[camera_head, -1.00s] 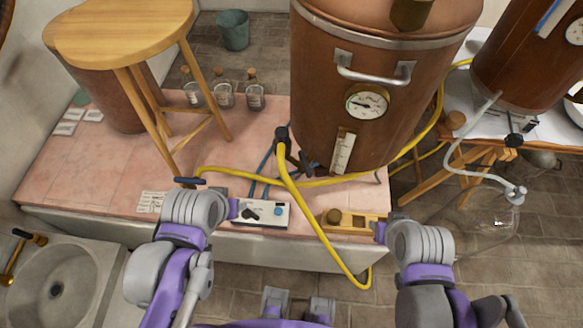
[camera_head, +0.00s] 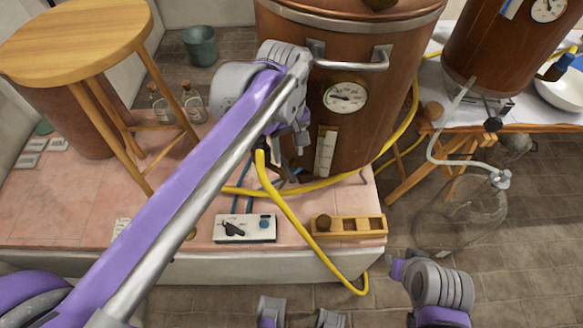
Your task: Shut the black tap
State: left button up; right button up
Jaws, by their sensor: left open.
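A black tap (camera_head: 261,147) sits low on the front of the large copper vessel (camera_head: 352,140), with a yellow hose hanging from it. Only a small part of it shows; my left arm hides the rest. My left gripper (camera_head: 290,140) is open, over the tap in the picture, in front of the vessel. I cannot tell whether it touches the tap or how the tap's lever is turned. My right gripper (camera_head: 397,268) is low on the right, over the floor and away from the tap; its jaws do not show clearly.
A round wooden stool (camera_head: 80,42) stands left on the pink-tiled platform (camera_head: 60,205). A switch box (camera_head: 245,229) and a wooden rack (camera_head: 348,226) lie along its front. The yellow hose (camera_head: 310,244) hangs over the edge. A second copper vessel (camera_head: 490,60) stands at right.

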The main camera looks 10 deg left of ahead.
aim_at(289, 172)
pick_arm(q)
notch_tip(289, 172, down, 8)
jog(key=shift+r+b, duration=0.1)
jog(key=shift+b, duration=0.25)
jog(key=shift+c, duration=0.4)
grip_shut()
